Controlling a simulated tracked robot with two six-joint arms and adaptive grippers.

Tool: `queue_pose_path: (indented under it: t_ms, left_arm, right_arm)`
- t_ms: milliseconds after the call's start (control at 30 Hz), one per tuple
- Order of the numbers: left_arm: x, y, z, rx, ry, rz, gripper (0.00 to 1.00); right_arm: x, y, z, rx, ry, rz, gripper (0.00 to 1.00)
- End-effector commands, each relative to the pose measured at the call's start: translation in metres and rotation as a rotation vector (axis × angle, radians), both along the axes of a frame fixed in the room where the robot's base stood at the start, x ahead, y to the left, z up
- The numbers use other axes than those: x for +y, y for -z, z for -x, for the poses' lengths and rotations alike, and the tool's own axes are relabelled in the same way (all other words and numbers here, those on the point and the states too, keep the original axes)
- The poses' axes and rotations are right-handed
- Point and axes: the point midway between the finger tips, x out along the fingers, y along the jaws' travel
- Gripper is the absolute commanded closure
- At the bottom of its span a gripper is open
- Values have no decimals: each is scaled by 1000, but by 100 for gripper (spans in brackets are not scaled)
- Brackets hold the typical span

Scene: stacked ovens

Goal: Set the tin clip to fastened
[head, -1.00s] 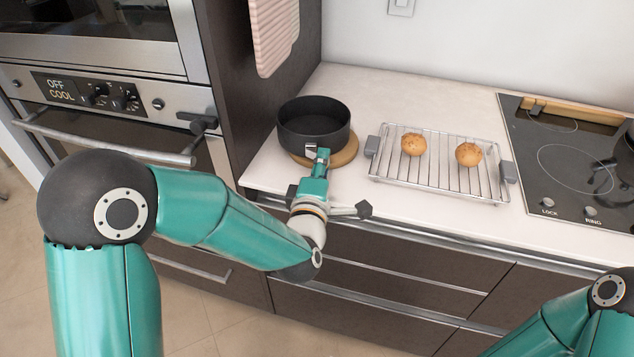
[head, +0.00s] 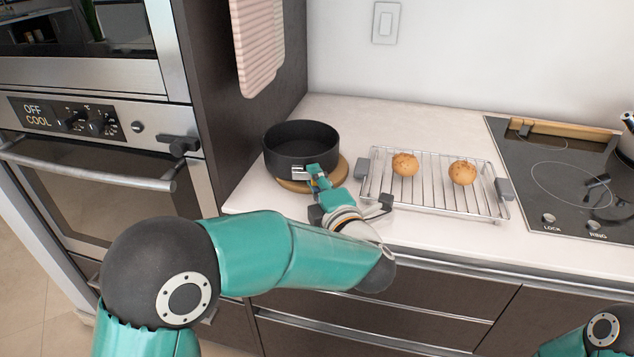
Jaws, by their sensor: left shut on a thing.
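A round black springform tin (head: 300,146) stands on a round wooden board (head: 292,185) at the left of the counter. Its metal clip (head: 303,172) is on the near side of the tin wall. My left gripper (head: 316,178) reaches in from the front right and is shut at the clip, its fingers on the clip's right part. The fingers partly cover the clip, so I cannot tell its exact setting. My right gripper is out of view; only part of my right arm shows at the lower right.
A wire rack (head: 440,190) with two round buns (head: 405,164) and dark grey end handles stands right of the tin. A black hob (head: 560,170) lies further right. The oven stack (head: 90,120) and tall dark cabinet side (head: 222,110) bound the left.

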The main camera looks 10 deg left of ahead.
Motion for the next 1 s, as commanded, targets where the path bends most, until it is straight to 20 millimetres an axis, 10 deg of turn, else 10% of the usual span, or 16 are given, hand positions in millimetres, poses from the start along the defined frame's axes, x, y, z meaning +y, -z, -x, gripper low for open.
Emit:
queue_pose_path:
  t_ms: [233, 267, 400, 1000]
  left_arm:
    - [1, 3, 0, 7, -3, 1, 100]
    - [1, 3, 0, 7, -3, 1, 74]
    - [1, 3, 0, 5, -2, 1, 52]
    - [-10, 2, 13, 4, 4, 1, 52]
  right_arm:
    - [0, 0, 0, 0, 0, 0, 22]
    - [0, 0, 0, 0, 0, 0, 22]
    - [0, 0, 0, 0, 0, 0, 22]
    - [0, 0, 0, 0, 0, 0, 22]
